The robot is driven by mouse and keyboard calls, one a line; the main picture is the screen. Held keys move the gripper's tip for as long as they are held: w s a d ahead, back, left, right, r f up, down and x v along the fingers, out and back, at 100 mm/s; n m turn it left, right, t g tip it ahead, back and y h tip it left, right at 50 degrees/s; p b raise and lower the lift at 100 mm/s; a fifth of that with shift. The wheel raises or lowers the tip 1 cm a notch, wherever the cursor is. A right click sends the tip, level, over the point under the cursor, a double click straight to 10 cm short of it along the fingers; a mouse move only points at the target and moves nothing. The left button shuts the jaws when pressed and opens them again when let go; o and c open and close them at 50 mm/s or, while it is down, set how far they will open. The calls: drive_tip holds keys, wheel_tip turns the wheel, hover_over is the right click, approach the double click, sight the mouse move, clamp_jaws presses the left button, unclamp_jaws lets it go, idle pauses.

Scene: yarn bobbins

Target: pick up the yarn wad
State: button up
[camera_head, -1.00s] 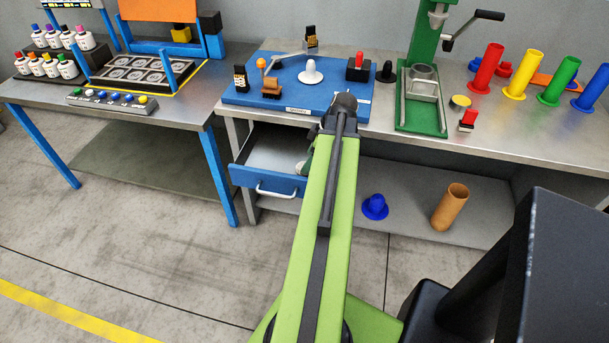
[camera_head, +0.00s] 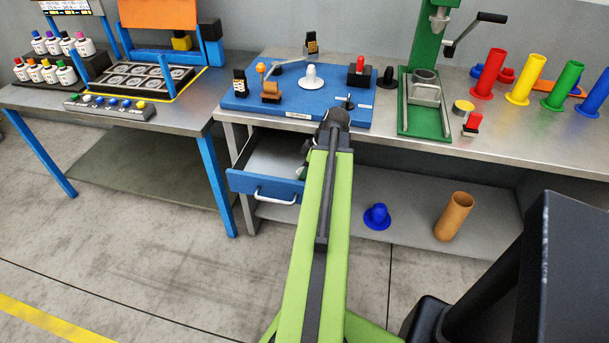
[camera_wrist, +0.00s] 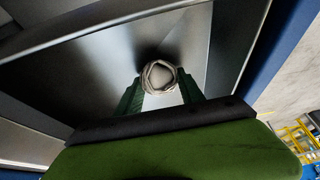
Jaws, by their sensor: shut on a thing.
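The yarn wad (camera_wrist: 160,77) is a small, pale, round bundle at the centre of the wrist view. My gripper (camera_wrist: 160,88) has its two green fingers on either side of the wad and is shut on it. The gripper is over or inside the open blue drawer (camera_head: 268,186) under the bench; the metal drawer floor shows around it in the wrist view. In the head view my green arm hides most of the gripper, and the wad cannot be made out there. I cannot tell whether the wad touches the drawer floor.
The drawer's blue edge (camera_wrist: 262,50) runs along the right of the wrist view. Above the drawer, a blue board (camera_head: 240,103) with several parts lies on the bench. A blue cone piece (camera_head: 377,216) and a brown tube (camera_head: 454,216) stand on the lower shelf.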

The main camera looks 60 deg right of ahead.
sight(299, 169)
drive_tip(key=c, duration=0.3)
drive_tip(key=shift+r+p, duration=0.55)
wheel_tip(299, 169, up, 4)
drive_tip(key=p, duration=0.4)
drive_tip(key=s+d+r+p, duration=0.2)
drive_tip(key=d, duration=0.1)
drive_tip(key=s+d+r+p, duration=0.2)
drive_tip(key=s+d, duration=0.1)
drive_tip(key=s+d+r+p, duration=0.2)
drive_tip(key=d, duration=0.1)
drive_tip(key=shift+s, duration=0.15)
drive_tip(key=shift+s, duration=0.1)
